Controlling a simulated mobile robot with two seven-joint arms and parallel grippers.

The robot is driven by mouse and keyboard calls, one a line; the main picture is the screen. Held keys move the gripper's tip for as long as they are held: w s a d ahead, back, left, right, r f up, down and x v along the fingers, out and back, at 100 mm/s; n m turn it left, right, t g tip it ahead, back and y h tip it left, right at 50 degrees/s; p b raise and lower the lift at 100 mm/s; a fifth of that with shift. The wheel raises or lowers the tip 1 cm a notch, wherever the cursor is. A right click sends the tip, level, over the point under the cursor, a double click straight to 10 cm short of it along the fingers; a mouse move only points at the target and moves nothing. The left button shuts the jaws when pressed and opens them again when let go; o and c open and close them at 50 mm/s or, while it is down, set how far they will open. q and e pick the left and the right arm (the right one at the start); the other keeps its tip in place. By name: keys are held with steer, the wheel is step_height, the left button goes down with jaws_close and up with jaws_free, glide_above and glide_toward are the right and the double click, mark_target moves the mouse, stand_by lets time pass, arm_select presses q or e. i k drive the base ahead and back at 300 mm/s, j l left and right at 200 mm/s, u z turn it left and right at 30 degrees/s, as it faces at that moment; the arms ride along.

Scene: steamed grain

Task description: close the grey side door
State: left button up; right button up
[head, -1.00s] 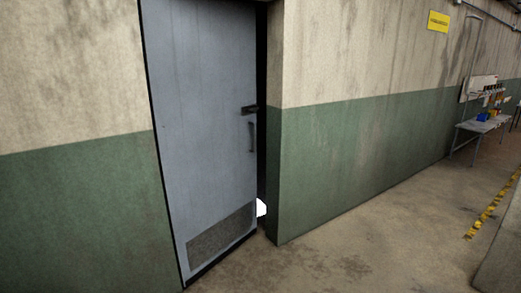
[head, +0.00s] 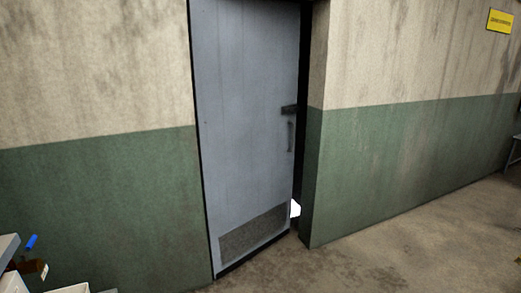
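The grey side door (head: 243,120) stands near the middle of the head view, in the wall. It is slightly ajar. A dark gap shows along its right edge, with a bright white patch low in the gap. A dark latch (head: 289,109) and a vertical handle (head: 290,137) sit near its right edge. A vent panel (head: 254,232) is at its bottom. Neither of my grippers is in view.
The wall is cream above and green (head: 400,160) below, with a yellow sign (head: 500,21) at upper right. White containers and small items stand at the lower left corner. The concrete floor (head: 400,255) before the door and to the right is clear.

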mark_target(244, 54)
steer(key=i+z, duration=0.35)
steer(key=i, duration=2.45)
steer(key=i+l, duration=0.1)
steer(key=i, duration=2.3)
